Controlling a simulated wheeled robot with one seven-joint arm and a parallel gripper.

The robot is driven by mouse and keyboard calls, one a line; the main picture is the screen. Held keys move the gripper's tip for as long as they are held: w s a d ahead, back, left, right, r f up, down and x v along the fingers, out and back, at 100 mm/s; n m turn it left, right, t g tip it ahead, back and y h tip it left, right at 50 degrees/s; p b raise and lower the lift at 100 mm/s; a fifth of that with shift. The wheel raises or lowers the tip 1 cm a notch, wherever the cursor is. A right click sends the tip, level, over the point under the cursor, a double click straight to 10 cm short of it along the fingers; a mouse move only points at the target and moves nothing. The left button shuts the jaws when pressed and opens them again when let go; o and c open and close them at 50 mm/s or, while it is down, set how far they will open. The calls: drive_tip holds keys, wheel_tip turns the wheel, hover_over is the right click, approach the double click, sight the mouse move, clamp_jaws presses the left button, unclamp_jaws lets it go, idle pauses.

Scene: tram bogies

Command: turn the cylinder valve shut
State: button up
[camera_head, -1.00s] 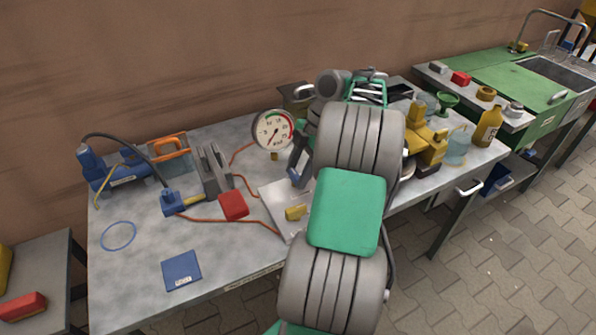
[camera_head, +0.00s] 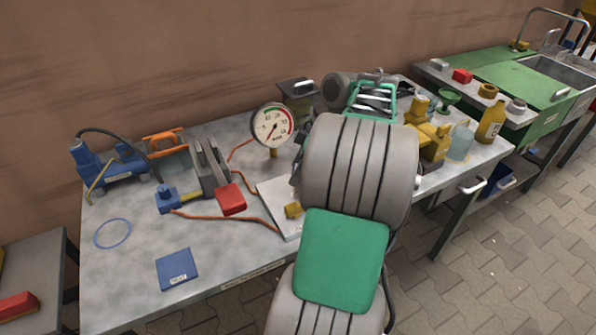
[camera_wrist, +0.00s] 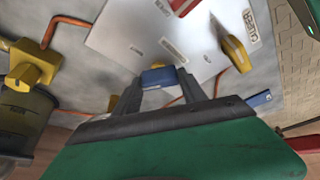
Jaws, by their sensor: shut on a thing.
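My gripper (camera_wrist: 157,84) is in the wrist view, its two grey fingers closed on a small blue block-like piece (camera_wrist: 158,76). The piece is in front of a white panel (camera_wrist: 128,30) with printed labels. I cannot tell whether this blue piece is the cylinder valve's handle. A yellow lever (camera_wrist: 236,53) is on the panel to the right, apart from my fingers. In the head view my arm hides my gripper and the blue piece. The panel's left part (camera_head: 268,188) and a yellow piece (camera_head: 293,210) still show there.
A round pressure gauge (camera_head: 272,125) stands behind the panel. Left of it are a red block (camera_head: 232,199), an orange hose and a blue pump (camera_head: 112,163). A yellow fitting (camera_wrist: 35,64) and a dark see-through bowl (camera_wrist: 25,120) are at the wrist view's left.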

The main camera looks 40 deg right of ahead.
drive_tip(key=m+h+b, duration=0.1)
drive_tip(key=m, duration=0.2)
drive_tip(key=m+t+h+b, duration=0.1)
drive_tip(key=m, duration=0.2)
drive_tip(key=shift+a, duration=0.2)
drive_tip(key=m+h, duration=0.1)
drive_tip(key=m, duration=0.1)
drive_tip(key=m+h, duration=0.1)
drive_tip(key=m, duration=0.2)
drive_tip(key=shift+a+b, duration=0.1)
drive_tip(key=shift+b, duration=0.3)
drive_tip(key=shift+m, duration=0.3)
drive_tip(key=o, duration=1.4)
drive_tip(key=shift+c, duration=0.2)
drive_tip(key=p+v, duration=0.1)
drive_tip(key=v, duration=0.6)
drive_tip(key=shift+r+p, duration=0.35)
drive_tip(key=shift+r, duration=0.05)
drive_tip(key=shift+s, duration=0.2)
